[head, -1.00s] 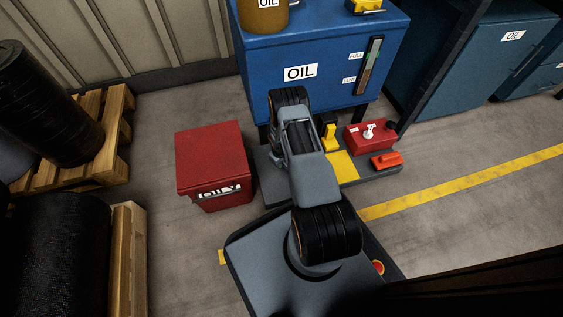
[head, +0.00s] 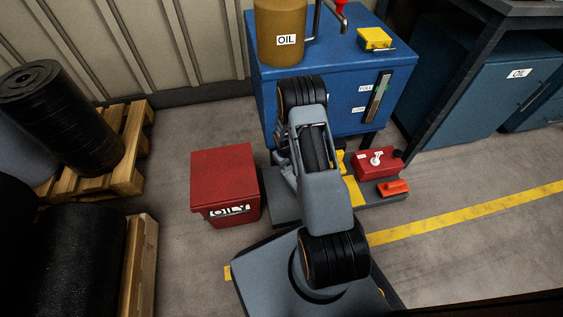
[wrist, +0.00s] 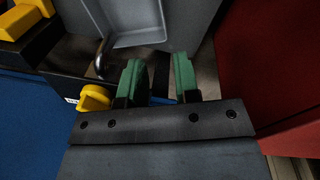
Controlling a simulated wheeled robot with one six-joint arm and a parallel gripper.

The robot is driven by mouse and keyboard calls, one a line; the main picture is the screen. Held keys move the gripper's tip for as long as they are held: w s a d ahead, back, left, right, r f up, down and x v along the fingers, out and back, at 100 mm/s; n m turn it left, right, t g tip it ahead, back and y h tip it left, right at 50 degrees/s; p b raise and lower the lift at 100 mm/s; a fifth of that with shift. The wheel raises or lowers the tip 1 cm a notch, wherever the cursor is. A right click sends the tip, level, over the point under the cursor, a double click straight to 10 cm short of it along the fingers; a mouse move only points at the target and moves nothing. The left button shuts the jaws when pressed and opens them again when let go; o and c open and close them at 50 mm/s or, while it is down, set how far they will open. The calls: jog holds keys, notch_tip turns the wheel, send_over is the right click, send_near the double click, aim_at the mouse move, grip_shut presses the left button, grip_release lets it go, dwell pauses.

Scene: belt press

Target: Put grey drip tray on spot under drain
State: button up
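The grey drip tray (wrist: 130,22) shows in part at the top of the wrist view, its shallow inside and rim facing up. Beside it is a bent black drain pipe (wrist: 102,60) with a yellow handle (wrist: 94,98). My gripper (wrist: 159,78) has two green fingers, spread apart with nothing between them. The fingertips are near the tray's lower rim in the picture; I cannot tell whether they touch it. In the head view my arm hides the gripper, the tray and the drain.
The blue oil tank (head: 300,65) stands behind my arm. A red oily-waste bin (head: 223,165) stands to its left and also fills the right of the wrist view (wrist: 275,60). A red box (head: 370,165) and an orange item (head: 393,188) lie on the right. Floor is clear beyond them.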

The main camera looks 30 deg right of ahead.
jog(key=s+a+r+m+t, duration=0.15)
jog(key=a+r, duration=0.25)
jog(key=r, duration=0.9)
jog(key=s+a+r+n, duration=0.1)
jog(key=s+a+r, duration=0.2)
jog(key=r, duration=1)
jog(key=s+a+r, duration=0.3)
jog(key=s+r, duration=0.2)
jog(key=s, duration=0.2)
jog(key=s+a+r+y, duration=0.1)
jog(key=s+a+r, duration=0.2)
jog(key=s, duration=0.4)
jog(key=shift+s+a+r+m+t, duration=0.2)
jog(key=shift+a+r+m+t, duration=0.25)
jog(key=shift+r, duration=0.45)
